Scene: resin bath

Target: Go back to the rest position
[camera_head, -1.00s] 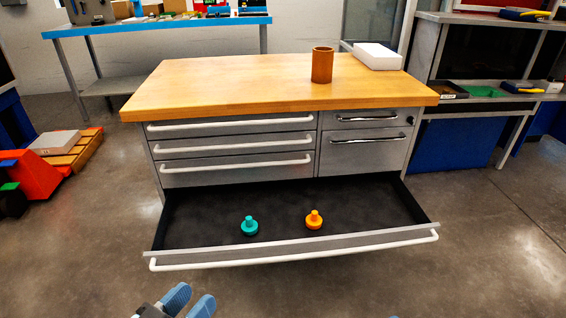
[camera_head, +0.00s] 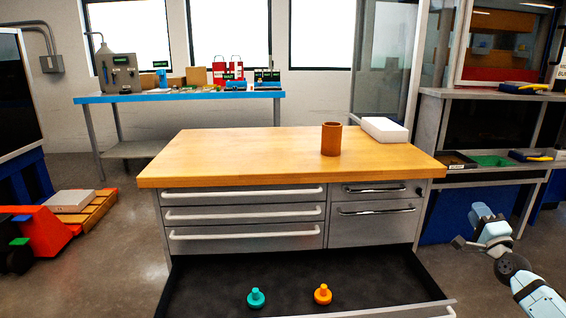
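My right gripper (camera_head: 484,220) is at the right of the head view, in front of the blue panel beside the workbench. My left gripper is out of view. The workbench (camera_head: 225,165) has its bottom drawer (camera_head: 200,285) pulled open. A teal knobbed piece (camera_head: 256,298) and an orange knobbed piece (camera_head: 322,294) stand apart in the drawer. A brown cylindrical cup (camera_head: 331,139) and a white block (camera_head: 385,129) are on the wooden top.
A blue-topped table (camera_head: 180,96) with equipment stands at the back left. A red and black cart or truck (camera_head: 40,235) is on the left floor. Shelving (camera_head: 490,168) with bins stands at the right. Grey floor is open on both sides of the drawer.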

